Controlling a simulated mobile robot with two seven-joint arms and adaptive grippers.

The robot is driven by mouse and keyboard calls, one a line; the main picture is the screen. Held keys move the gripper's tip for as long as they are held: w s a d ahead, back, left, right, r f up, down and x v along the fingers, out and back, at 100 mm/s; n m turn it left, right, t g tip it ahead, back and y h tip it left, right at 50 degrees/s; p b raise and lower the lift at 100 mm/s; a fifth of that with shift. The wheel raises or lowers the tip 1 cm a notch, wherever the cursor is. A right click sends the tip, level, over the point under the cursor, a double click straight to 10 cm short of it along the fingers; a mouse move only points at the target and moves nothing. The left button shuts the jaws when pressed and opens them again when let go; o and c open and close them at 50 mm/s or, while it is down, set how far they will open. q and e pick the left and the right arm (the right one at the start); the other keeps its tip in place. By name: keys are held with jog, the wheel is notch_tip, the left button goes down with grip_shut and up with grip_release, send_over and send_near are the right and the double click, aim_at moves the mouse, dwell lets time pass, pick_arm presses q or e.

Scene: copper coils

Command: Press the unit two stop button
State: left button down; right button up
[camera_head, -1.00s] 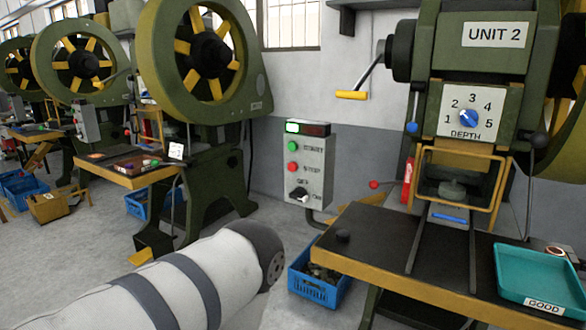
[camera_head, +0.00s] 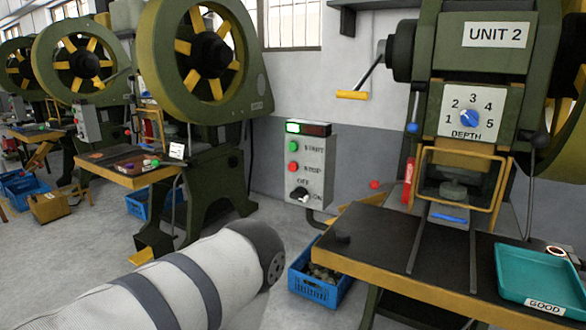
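The unit two control box (camera_head: 306,168) is a grey panel on the wall, left of the press marked UNIT 2 (camera_head: 496,35). Its red stop button (camera_head: 293,167) sits below the green start button (camera_head: 294,146) and above a black off/on knob (camera_head: 301,194). The green lamp (camera_head: 293,127) at its top is lit; the red lamp (camera_head: 315,129) beside it looks dark. An arm of mine in white sleeving reaches in from the lower left, below and left of the box. Neither gripper shows, and nothing covers the stop button.
The press table (camera_head: 380,262) juts out at the right, bearing a teal GOOD tray (camera_head: 541,272). A blue crate (camera_head: 318,285) stands on the floor below the box. A yellow-handled crank (camera_head: 352,95) sticks out above right of the box. Another press (camera_head: 200,110) stands left.

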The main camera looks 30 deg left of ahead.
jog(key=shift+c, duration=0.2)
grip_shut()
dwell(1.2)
